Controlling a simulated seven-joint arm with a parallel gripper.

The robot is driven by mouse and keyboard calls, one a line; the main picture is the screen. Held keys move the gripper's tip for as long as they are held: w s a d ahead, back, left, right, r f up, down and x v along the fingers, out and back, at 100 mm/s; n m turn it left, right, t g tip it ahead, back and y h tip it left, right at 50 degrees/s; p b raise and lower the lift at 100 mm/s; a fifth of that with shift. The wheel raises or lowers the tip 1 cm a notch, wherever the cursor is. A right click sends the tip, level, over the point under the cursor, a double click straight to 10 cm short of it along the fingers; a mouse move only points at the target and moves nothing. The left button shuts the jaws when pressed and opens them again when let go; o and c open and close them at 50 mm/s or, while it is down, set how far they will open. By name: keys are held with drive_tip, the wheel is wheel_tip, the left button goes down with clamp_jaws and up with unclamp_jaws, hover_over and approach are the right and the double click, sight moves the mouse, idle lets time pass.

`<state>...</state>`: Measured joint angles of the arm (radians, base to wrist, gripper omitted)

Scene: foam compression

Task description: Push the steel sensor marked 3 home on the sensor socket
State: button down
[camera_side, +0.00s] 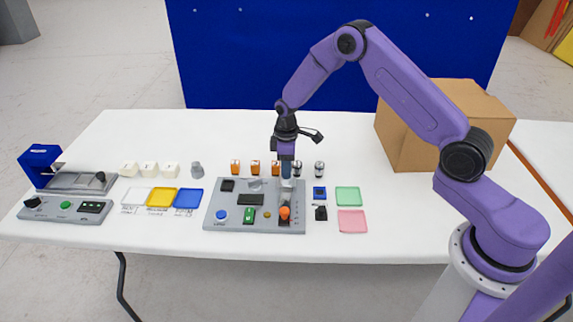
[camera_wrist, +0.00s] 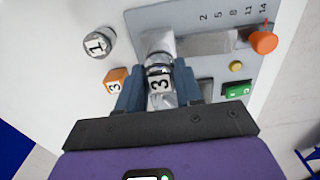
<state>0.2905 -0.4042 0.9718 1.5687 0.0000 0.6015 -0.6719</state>
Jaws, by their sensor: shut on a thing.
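My gripper (camera_wrist: 158,88) is shut on the steel sensor marked 3 (camera_wrist: 160,84), with one blue finger on each side of it. In the side view my gripper (camera_side: 286,172) points down at the back right of the grey panel (camera_side: 214,222). The sensor socket appears as a shiny metal fitting (camera_wrist: 158,46) just beyond the sensor in the wrist view. The sensor's far end is at or over this fitting. I cannot tell how deep it sits, and my fingers hide much of it in the side view.
A steel sensor marked 1 (camera_wrist: 98,43) and an orange block marked 3 (camera_wrist: 116,80) stand close by. An orange knob (camera_wrist: 263,42), a yellow button (camera_wrist: 236,66) and a green switch (camera_wrist: 238,90) stand on the panel. A cardboard box (camera_side: 440,130) is at the back right.

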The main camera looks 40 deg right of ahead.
drive_tip(key=shift+f, duration=0.25)
drive_tip(key=c, duration=0.7)
unclamp_jaws()
drive_tip(key=shift+o, duration=0.2)
wheel_tip(320, 180, up, 16)
drive_tip(key=r, duration=0.1)
drive_tip(key=s+a+r, duration=0.3)
drive_tip(key=s+a, duration=0.3)
drive_tip(key=s, duration=0.1)
drive_tip(key=s+a+r+n, duration=0.2)
drive_tip(key=s+a, duration=0.1)
drive_tip(key=s, duration=0.8)
drive_tip(key=s+d, duration=0.2)
drive_tip(key=s, duration=0.8)
drive_tip(key=s+d+n, duration=0.1)
drive_tip(key=s+d, duration=0.1)
drive_tip(key=s, duration=0.9)
drive_tip(key=shift+d+n, duration=0.3)
drive_tip(key=shift+d, duration=0.05)
